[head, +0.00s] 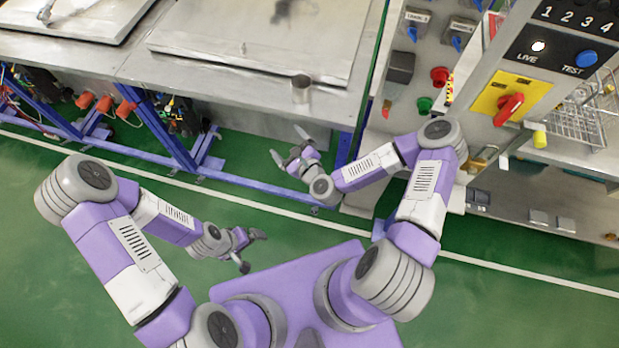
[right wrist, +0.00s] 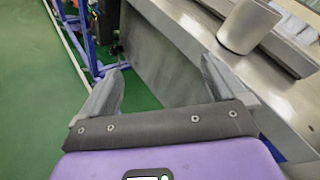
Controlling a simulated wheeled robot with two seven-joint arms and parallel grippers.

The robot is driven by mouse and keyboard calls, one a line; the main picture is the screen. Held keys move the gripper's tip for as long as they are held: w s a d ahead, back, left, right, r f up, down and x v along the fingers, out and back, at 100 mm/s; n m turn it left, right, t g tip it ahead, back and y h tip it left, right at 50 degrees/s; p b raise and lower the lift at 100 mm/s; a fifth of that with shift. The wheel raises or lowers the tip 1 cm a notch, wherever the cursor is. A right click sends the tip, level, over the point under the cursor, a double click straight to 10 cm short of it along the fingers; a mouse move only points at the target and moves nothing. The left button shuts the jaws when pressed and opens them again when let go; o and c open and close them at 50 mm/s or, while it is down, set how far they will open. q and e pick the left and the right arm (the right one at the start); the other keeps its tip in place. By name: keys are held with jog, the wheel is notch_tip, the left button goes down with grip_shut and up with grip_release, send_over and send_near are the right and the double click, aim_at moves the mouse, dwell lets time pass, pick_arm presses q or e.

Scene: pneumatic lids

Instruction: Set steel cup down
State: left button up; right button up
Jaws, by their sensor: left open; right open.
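The steel cup (head: 301,89) stands upright on the steel bench top (head: 330,105), near its front right edge and in front of the large lid. It also shows in the right wrist view (right wrist: 247,27), at the upper right. My right gripper (head: 288,145) is open and empty, in front of the bench and apart from the cup. Its two fingers show spread in the right wrist view (right wrist: 160,85) with nothing between them. My left gripper (head: 250,252) is open and empty over the green floor, well away from the bench.
A large flat lid (head: 260,45) lies on the bench behind the cup. A second lid (head: 75,15) is at the upper left. A control panel with a red knob (head: 508,108) and blue button (head: 586,58) stands at the right. The green floor (head: 60,250) at left is clear.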

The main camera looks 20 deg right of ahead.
jog(key=s+a+f+n+g+y, duration=0.3)
jog(key=s+a+f+n+g, duration=0.3)
jog(key=s+f+n+g, duration=0.6)
jog(key=s+d+n+g+h, duration=0.2)
jog(key=s+d+n, duration=0.3)
jog(key=s+n, duration=0.5)
jog(key=f+n, duration=0.1)
jog(key=n, duration=0.2)
jog(key=shift+g+h, duration=0.3)
